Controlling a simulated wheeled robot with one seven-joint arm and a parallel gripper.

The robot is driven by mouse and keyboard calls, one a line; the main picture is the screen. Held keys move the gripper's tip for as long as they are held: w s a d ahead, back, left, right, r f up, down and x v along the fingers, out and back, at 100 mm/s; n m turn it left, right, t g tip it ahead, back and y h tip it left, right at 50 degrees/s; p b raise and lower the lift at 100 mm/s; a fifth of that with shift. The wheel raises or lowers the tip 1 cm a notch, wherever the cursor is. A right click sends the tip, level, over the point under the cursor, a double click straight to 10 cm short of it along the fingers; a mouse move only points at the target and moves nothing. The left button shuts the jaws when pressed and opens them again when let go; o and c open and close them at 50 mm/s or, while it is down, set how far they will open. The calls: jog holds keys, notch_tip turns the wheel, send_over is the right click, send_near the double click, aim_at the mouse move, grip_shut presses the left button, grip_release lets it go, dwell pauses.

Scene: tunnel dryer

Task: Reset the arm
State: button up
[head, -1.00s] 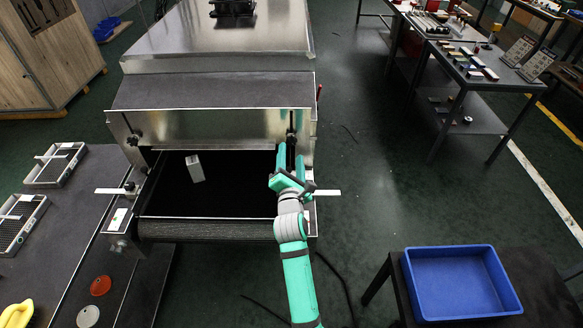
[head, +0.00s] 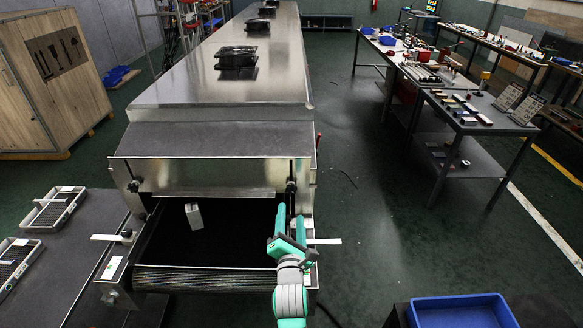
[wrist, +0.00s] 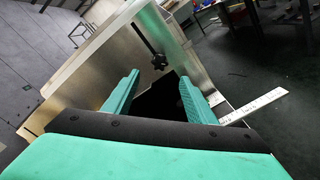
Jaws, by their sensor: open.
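My gripper (head: 290,222) is at the right end of the tunnel dryer's mouth, by the right side rail. Its teal fingers also show in the wrist view (wrist: 157,95), spread apart with nothing between them. My teal and grey arm reaches up to it from the bottom of the head view. The metal dryer (head: 215,172) has a dark belt (head: 235,240) running into its opening.
Perforated trays (head: 48,213) lie on a dark table at left. A blue bin (head: 462,312) is at bottom right. Workbenches (head: 480,122) with small items stand at upper right. A wooden cabinet (head: 50,80) is at upper left.

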jog(key=s+a+f+m, duration=0.2)
jog(key=s+f+m, duration=0.3)
jog(key=s, duration=0.4)
jog(key=s+a+f+m+g, duration=0.1)
jog(key=s+a+f+m, duration=0.15)
jog(key=s+m, duration=0.5)
jog(key=s+a+f+m, duration=0.3)
jog(key=s+m, duration=0.3)
jog(key=s, duration=0.3)
jog(key=s+d+m, duration=0.4)
jog(key=s, duration=0.8)
jog(key=s+d+r+m+g, duration=0.1)
jog(key=s+d+m, duration=0.2)
jog(key=s, duration=0.9)
jog(key=shift+d+m+g, duration=0.3)
jog(key=shift+d+m, duration=0.05)
jog(key=shift+m, duration=0.4)
